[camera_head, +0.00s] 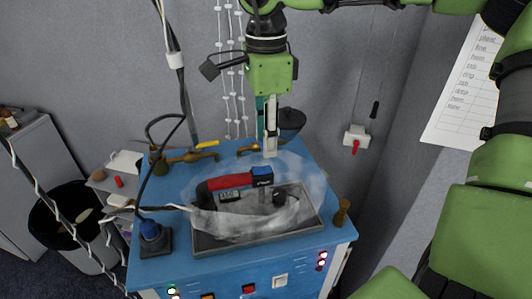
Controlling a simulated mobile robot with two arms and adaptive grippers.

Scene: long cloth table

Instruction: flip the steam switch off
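A white rocker-like switch (280,281) is on the front of the blue steam table, near the bottom of the view. A dark switch with red (249,289) is to its left. A white wall box with a red handle (355,138) is on the grey wall at the right. No label shows which of these is the steam switch. My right gripper (269,150) points down over the back of the table, above the iron and apart from the switches. Its fingers overlap in this view, so its opening cannot be judged. My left gripper is out of view.
The blue table (172,262) carries a grey tray (262,237) with a red and black iron (232,182) amid haze. A blue-capped item (150,232) stands at left, a brown bottle-like item (342,212) at right. A black bin (75,212) stands left. My green arm fills the right side.

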